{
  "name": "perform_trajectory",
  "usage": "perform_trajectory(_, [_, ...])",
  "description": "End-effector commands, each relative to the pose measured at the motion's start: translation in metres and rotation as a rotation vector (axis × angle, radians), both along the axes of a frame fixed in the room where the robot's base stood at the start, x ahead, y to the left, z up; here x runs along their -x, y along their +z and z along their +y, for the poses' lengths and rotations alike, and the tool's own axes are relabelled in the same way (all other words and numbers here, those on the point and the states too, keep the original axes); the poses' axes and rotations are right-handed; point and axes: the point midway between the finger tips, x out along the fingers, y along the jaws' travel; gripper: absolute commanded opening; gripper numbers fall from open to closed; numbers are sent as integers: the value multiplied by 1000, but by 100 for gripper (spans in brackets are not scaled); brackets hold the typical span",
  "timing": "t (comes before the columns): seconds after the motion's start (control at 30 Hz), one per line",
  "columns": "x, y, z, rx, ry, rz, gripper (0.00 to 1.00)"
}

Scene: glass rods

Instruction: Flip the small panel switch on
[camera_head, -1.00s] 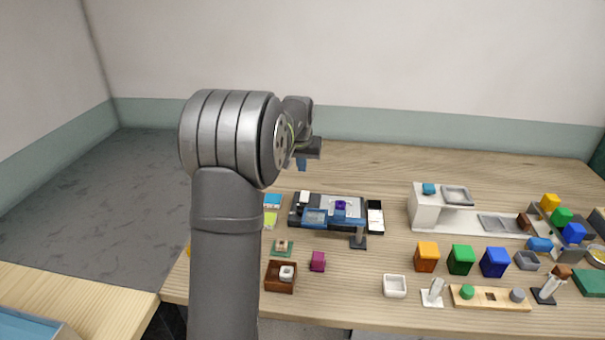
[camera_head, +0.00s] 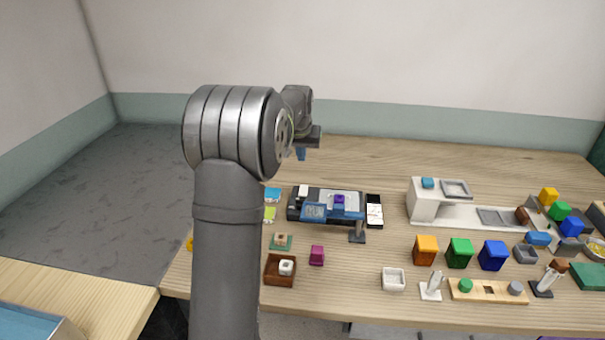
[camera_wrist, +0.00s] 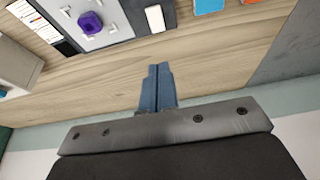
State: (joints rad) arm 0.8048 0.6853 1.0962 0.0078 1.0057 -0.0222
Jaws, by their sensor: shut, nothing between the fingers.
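My gripper (camera_head: 301,153) is raised above the back of the table, behind a dark tray-like unit (camera_head: 293,210). In the wrist view its two blue fingers (camera_wrist: 158,72) are together and empty, apart from everything. A small white rounded piece (camera_wrist: 160,15) on a dark block shows just beyond the fingertips; it also shows in the head view (camera_head: 304,191). Beside it is a light grey panel (camera_wrist: 111,22) with a purple knob-like piece (camera_wrist: 90,22). I cannot tell for certain which piece is the panel switch, or its position.
Orange (camera_head: 425,250), green and blue boxes stand farther right. The back of the table is clear.

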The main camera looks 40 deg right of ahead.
Motion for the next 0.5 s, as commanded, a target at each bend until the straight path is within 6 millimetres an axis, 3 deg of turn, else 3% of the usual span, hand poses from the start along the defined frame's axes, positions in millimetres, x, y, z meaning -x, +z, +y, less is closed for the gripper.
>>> perform_trajectory(0.17, [-5,-23,-5,-3,0,3,0])
perform_trajectory(0.5, [-23,-91,-23,-2,0,2,0])
